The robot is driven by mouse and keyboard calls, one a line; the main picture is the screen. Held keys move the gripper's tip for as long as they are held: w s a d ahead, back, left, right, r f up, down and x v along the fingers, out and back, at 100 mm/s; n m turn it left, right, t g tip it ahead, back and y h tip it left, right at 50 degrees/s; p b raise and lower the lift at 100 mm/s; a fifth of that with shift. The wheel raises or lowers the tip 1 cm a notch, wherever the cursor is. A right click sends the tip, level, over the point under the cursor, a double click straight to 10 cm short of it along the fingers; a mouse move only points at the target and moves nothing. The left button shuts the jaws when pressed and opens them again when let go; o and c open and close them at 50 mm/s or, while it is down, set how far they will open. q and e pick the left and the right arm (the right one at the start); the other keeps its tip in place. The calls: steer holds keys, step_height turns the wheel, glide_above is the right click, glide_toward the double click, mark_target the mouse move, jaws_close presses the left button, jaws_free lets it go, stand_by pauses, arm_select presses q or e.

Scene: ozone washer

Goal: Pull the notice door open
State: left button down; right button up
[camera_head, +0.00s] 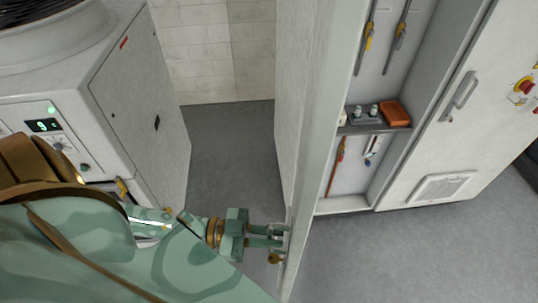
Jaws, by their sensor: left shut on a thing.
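The notice door (312,120) is a tall pale grey panel in the middle of the head view, seen nearly edge-on. It stands swung out from a cabinet, and the cabinet's inside shows to its right. My left gripper (281,237) is at the door's left face, close to its near edge. It is shut on a small metal handle (283,228), which its fingers partly hide. A small brass-coloured piece (275,258) shows just below the fingers. The door's front face is hardly visible, so no notice can be read. My right gripper is out of view.
The open cabinet holds hanging tools (367,45), a small shelf (375,127) and an orange box (395,113). A white cabinet door with a handle (460,93) stands at right. A grey-white machine (140,95) is at left. The floor (232,150) between is clear.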

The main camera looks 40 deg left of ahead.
arm_select(q)
steer(key=shift+s+f, duration=0.1)
steer(key=shift+f, duration=0.05)
steer(key=c, duration=1.5)
jaws_free()
steer(key=shift+a, duration=0.1)
steer(key=b+v, duration=0.2)
steer(key=v, duration=1.4)
steer(key=shift+a+b, duration=0.15)
steer(key=shift+b, duration=0.2)
